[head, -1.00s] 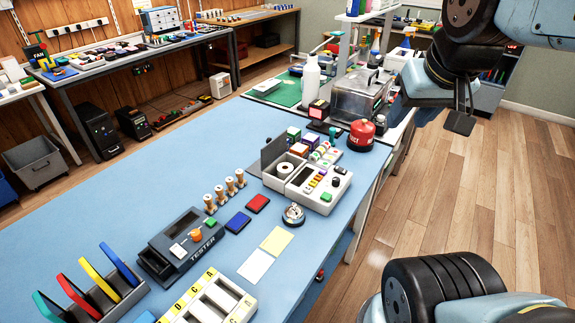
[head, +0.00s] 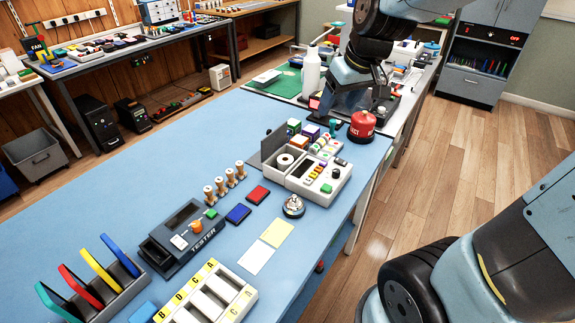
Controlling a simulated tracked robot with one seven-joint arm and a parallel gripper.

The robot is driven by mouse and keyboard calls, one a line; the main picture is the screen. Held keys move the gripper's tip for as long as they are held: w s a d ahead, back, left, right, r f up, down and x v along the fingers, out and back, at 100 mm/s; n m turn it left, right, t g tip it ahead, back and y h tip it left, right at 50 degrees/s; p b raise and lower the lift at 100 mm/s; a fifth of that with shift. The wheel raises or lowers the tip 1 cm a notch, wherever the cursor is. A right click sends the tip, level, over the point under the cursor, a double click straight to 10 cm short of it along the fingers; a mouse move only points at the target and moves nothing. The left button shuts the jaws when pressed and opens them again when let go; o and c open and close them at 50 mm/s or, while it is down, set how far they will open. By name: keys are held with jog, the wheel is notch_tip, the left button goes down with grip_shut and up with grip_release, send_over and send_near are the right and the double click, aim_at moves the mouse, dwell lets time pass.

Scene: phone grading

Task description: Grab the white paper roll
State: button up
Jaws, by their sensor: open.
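The white paper roll (head: 285,160) sits in the open left bay of a white and grey label machine (head: 323,190) on the blue table. A dark lid stands raised at the bay's left. The roll's top shows, with a dark hole in its middle. My gripper (head: 379,101) is open and hangs beyond and to the right of the roll, higher up, near the far end of the table. It is small and partly lost against the dark things behind it. It is apart from the roll.
A silver bell (head: 293,206) is in front. Wooden spools (head: 225,181) and a tester (head: 183,236) lie to the left. The left half of the blue table (head: 120,190) is mostly clear.

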jog(key=w+a+f+n+g, duration=0.1)
jog(key=w+a+f+n, duration=0.1)
jog(key=w+a+f, duration=0.3)
jog(key=w+a+f+n+g, duration=0.1)
jog(key=w+a+f+n, duration=0.2)
jog(key=f, duration=0.4)
jog(key=m, duration=0.1)
send_over(286, 160)
jog(key=s, duration=0.1)
jog(key=f, duration=0.5)
jog(key=d+f, duration=0.1)
jog(key=f, duration=0.2)
jog(key=shift+s+f, duration=0.15)
jog(key=shift+f, duration=0.2)
jog(key=shift+t, duration=0.3)
jog(key=shift+x, duration=2.35)
jog(key=c, duration=0.8)
jog(key=shift+r, duration=0.15)
jog(key=shift+c, duration=0.2)
